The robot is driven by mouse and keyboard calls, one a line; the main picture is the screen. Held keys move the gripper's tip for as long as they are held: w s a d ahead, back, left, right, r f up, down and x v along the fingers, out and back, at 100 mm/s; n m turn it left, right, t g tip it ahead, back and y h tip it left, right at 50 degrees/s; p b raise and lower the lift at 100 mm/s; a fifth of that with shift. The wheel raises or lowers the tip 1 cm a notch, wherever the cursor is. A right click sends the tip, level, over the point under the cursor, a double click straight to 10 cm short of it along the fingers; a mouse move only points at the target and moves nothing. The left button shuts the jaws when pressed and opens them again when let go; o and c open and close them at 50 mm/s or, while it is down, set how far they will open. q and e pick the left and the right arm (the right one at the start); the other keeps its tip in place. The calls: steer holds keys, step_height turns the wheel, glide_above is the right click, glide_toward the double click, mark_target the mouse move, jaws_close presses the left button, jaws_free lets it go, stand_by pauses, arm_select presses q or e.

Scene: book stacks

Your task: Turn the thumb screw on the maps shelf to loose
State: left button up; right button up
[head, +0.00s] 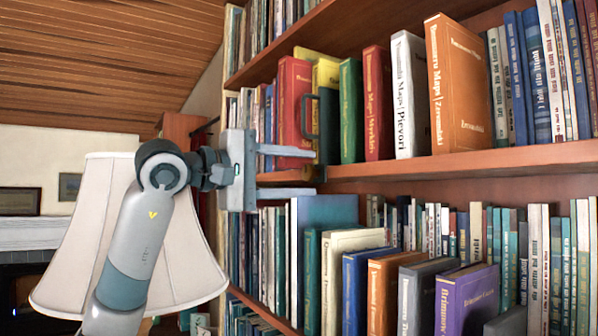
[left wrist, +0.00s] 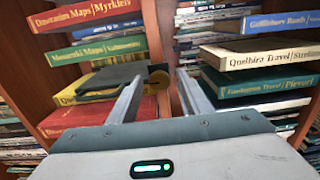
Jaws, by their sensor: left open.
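The maps shelf (head: 470,165) is the wooden board holding the coloured Maps books in the head view. A dark bookend (head: 327,125) with a handle stands at the left among them. It shows as a dark plate in the left wrist view (left wrist: 112,77). A brass thumb screw (left wrist: 159,77) sits at the plate's end, by the shelf edge. In the head view it is small and mostly hidden. My left gripper (head: 314,170) is open, its two fingers reaching the shelf edge. In the left wrist view the screw lies between its fingertips (left wrist: 159,76); contact cannot be told.
Books (head: 378,103) stand close above the gripper, and more books (head: 350,255) fill the shelf below. A white lampshade (head: 85,240) stands at the left, behind my left arm in the picture. The shelf's front edge is close to the fingers.

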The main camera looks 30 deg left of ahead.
arm_select(q)
steer(key=c, duration=1.1)
steer(key=shift+o, duration=0.2)
